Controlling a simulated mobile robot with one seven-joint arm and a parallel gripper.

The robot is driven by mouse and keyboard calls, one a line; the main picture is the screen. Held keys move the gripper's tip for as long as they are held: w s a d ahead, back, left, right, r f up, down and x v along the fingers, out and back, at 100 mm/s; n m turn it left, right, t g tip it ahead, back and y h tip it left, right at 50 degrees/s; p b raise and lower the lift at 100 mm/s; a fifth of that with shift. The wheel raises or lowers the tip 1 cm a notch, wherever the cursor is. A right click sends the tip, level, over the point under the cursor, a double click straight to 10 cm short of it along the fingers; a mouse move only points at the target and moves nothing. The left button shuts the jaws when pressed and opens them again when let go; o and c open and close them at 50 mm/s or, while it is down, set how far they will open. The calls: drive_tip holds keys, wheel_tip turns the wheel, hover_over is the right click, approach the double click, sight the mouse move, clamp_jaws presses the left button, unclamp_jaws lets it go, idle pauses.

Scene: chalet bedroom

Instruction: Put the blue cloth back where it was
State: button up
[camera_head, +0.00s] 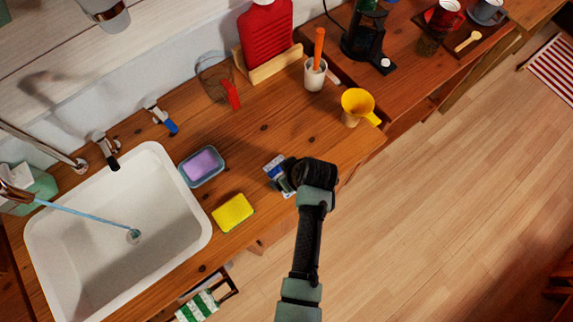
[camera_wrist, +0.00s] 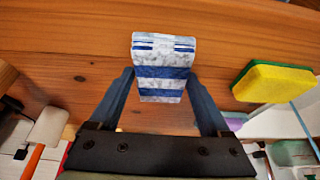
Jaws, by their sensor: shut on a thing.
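The blue cloth (camera_wrist: 163,68) is a folded, blue-and-white striped cloth. In the wrist view it lies between the two fingers of my gripper (camera_wrist: 163,92), which is shut on it. In the head view the cloth (camera_head: 274,168) shows just left of my gripper (camera_head: 285,180), partly hidden by it. Both are over the wooden counter (camera_head: 262,205), near its front edge and right of the yellow sponge. I cannot tell whether the cloth touches the counter.
A yellow sponge (camera_head: 233,212), a purple sponge in a dish (camera_head: 202,166) and a white sink (camera_head: 90,225) are to the left. A green-striped cloth (camera_head: 198,306) hangs below the front edge. A yellow funnel (camera_head: 357,103) and a white cup (camera_head: 315,76) stand farther right.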

drive_tip(key=shift+f, duration=0.2)
drive_tip(key=o, duration=1.3)
drive_tip(key=shift+d+r, duration=0.1)
drive_tip(key=shift+r, duration=0.4)
drive_tip(key=v, duration=1.1)
drive_tip(key=w+d+r+m+t+h, duration=0.1)
drive_tip(key=w+r+t, duration=0.2)
drive_tip(key=w+r, duration=0.45)
drive_tip(key=w+d+r+m+t+h, duration=0.1)
drive_tip(key=w+r+t, duration=0.35)
drive_tip(key=r, duration=0.55)
drive_tip(key=w+a+r+m+t, duration=0.1)
drive_tip(key=w+r+t, duration=0.1)
drive_tip(key=r, duration=0.7)
drive_tip(key=w+r+t, duration=0.2)
drive_tip(key=r+t, duration=0.1)
drive_tip(key=r, duration=0.6)
drive_tip(key=s+a+r+m+t, duration=0.1)
drive_tip(key=s+r+t, duration=0.2)
drive_tip(key=r, duration=0.7)
drive_tip(key=s+a+r+m+t, duration=0.1)
drive_tip(key=s+r+t, duration=0.3)
drive_tip(key=r, duration=0.6)
drive_tip(key=s+a+r+m+t, duration=0.2)
drive_tip(key=s+r+t, duration=0.2)
drive_tip(key=r, duration=0.7)
drive_tip(key=shift+s+h, duration=0.4)
drive_tip(key=shift+s, duration=0.8)
